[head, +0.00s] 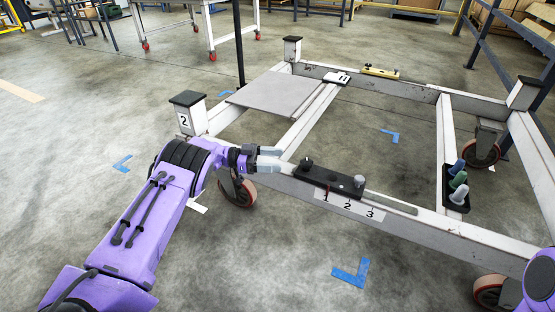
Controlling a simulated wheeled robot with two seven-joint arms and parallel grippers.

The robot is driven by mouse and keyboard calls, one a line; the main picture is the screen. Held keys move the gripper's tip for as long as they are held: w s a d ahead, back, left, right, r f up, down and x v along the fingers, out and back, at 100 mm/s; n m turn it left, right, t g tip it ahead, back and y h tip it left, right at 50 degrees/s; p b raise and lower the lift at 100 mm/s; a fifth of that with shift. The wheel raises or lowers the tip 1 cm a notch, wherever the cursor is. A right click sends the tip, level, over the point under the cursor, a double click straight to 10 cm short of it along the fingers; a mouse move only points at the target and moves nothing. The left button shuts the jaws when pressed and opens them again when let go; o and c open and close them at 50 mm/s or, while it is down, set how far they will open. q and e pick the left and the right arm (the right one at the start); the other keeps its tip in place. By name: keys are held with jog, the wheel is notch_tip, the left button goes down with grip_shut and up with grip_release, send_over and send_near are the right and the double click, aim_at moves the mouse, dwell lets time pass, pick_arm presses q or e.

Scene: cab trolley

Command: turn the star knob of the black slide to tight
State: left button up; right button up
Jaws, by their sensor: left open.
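The black slide (332,177) lies along the top of the trolley's near beam, above a white label strip marked 1, 2 and 3 (348,205). A small dark knob (307,163), which looks like the star knob, stands at the slide's left end; its lobes are too small to make out. A grey round knob (359,181) stands at the right end. A thin red mark shows at the slide's edge by the 1. My left gripper (279,158) is open and empty, its pale fingers pointing right, a short way left of the dark knob and apart from it.
The white trolley frame (470,232) stands on red-rimmed casters, with a black-capped post marked 2 (189,114) behind my left arm. A grey panel (275,93) covers its back left. A black holder with coloured pegs (457,188) sits on the right crossbar. A yellow slide (380,72) is on the far beam.

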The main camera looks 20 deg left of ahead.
pick_arm(q)
jog(key=t, duration=0.1)
jog(key=n+t+y+b, duration=0.5)
jog(key=n+t+y, duration=0.2)
jog(key=t, duration=0.1)
send_near(311, 160)
jog(key=shift+w+d, duration=0.1)
jog(key=shift+w, duration=0.25)
jog(key=b+x, duration=0.3)
jog(key=x, duration=0.6)
jog(key=shift+w+f, duration=0.1)
jog(key=shift+f, duration=0.1)
jog(key=shift+w+d+r, duration=0.1)
jog(key=shift+w+d, duration=0.1)
jog(key=c, duration=1)
jog(key=shift+o, duration=0.2)
pick_arm(e)
jog(key=s+f+n+g+y, duration=0.2)
jog(key=s+f+n+g, duration=0.2)
jog(key=f, duration=0.3)
jog(key=shift+s+a+g, duration=0.3)
jog(key=shift+s+g, duration=0.1)
jog(key=shift+s, duration=0.5)
